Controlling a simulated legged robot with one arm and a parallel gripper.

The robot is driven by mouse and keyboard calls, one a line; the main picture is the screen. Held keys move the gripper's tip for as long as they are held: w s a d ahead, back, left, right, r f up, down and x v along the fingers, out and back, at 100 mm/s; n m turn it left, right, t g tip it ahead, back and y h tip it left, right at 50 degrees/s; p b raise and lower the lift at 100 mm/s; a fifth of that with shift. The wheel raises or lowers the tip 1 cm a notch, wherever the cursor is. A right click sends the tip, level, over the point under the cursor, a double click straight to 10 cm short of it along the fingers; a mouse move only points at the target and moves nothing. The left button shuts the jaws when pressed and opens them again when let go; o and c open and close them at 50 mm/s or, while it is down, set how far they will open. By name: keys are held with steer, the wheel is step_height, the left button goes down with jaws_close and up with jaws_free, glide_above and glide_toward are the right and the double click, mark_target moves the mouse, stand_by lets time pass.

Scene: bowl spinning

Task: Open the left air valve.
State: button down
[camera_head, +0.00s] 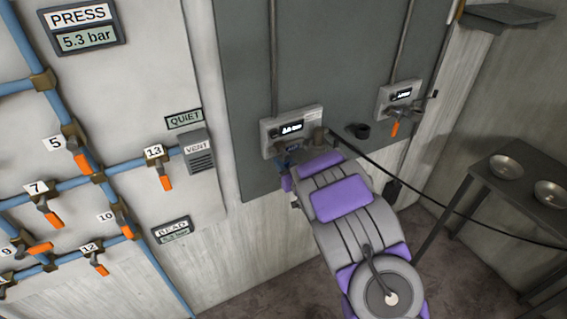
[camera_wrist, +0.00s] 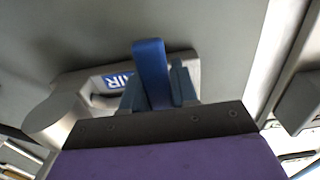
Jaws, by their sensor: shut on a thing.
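The left air valve box (camera_head: 292,128) is a pale unit with a small display, on the dark grey panel. Its blue valve handle (camera_wrist: 149,65) stands up in the wrist view beside a blue "AIR" label (camera_wrist: 118,81). My gripper (camera_wrist: 157,88) is shut on this handle, with a grey-blue finger on each side. In the head view my gripper (camera_head: 285,162) is just below the box, and my purple and grey arm hides most of the handle and the lower part of the valve.
A second valve box (camera_head: 400,95) with an orange handle (camera_head: 395,128) is to the right on the panel. A black cable crosses to the right. A dark table (camera_head: 488,168) with metal bowls stands at right. Blue pipes with orange-handled valves cover the left wall.

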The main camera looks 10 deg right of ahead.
mark_target(266, 150)
steer(key=shift+p, duration=0.3)
steer(key=m+p, duration=0.1)
steer(key=p, duration=0.1)
steer(key=a+m+p, duration=0.1)
steer(key=m+p, duration=0.1)
steer(key=p, duration=0.1)
steer(key=r+m+p, duration=0.1)
steer(key=m+p, duration=0.1)
steer(key=shift+s+a, duration=0.3)
steer(key=shift+a, duration=0.1)
steer(key=m+p, duration=0.2)
steer(key=a+m+p, duration=0.1)
steer(key=p, duration=0.1)
steer(key=shift+s+r+m, duration=0.2)
steer(key=shift+r+m, duration=0.05)
steer(key=shift+m, duration=0.05)
steer(key=shift+a+r+m+p, duration=0.25)
steer(key=shift+m+p, duration=0.2)
steer(key=shift+m, duration=0.55)
steer(key=m, duration=0.3)
steer(key=r+m, duration=0.1)
steer(key=shift+s+a, duration=0.2)
steer(key=shift+a, duration=0.2)
steer(key=shift+r+m, duration=0.3)
steer(key=shift+m, duration=0.5)
steer(key=shift+r+m, duration=0.3)
steer(key=shift+m, duration=0.5)
